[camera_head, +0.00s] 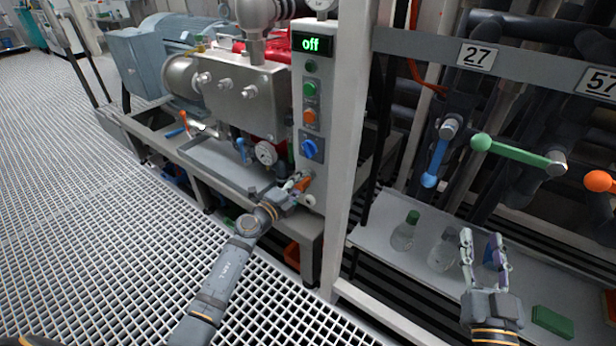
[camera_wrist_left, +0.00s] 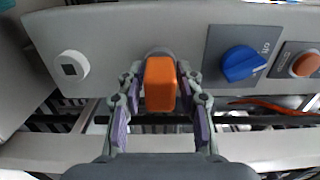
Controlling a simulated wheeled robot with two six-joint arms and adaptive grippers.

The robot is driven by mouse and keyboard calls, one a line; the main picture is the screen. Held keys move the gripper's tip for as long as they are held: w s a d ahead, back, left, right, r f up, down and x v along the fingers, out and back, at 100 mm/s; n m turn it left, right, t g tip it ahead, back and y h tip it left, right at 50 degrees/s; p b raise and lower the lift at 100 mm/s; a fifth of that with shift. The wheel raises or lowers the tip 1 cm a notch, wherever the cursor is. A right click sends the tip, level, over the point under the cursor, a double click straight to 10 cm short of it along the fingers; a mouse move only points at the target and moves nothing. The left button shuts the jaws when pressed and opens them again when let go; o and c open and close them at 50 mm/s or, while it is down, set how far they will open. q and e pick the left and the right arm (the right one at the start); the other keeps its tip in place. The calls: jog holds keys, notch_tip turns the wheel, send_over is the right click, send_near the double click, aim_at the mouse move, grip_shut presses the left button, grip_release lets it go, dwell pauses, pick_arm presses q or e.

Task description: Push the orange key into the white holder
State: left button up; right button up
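The orange key (camera_wrist_left: 160,84) sits in the middle of the left wrist view, in front of a round grey fitting on the panel. In the head view the key (camera_head: 303,184) is at the lower part of the control column. My left gripper (camera_head: 297,182) is at the key, with one fingertip close along each side; whether they touch it I cannot tell. The white holder (camera_wrist_left: 70,67), round with a dark square opening, is left of the key in the left wrist view. It also shows in the head view (camera_head: 310,200), below the key. My right gripper (camera_head: 482,240) is open and empty.
A blue knob (camera_wrist_left: 243,63) and an orange button (camera_wrist_left: 306,64) are right of the key in the left wrist view. Bottles, one with a green cap (camera_head: 412,217), stand on a shelf beside my right gripper.

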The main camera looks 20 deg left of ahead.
aim_at(296, 186)
pick_arm(q)
grip_shut()
jog(key=shift+s, duration=0.1)
jog(key=shift+p+v, duration=0.4)
jog(key=shift+v, duration=0.5)
jog(key=shift+p+v, duration=0.3)
jog(key=shift+v, duration=1.7)
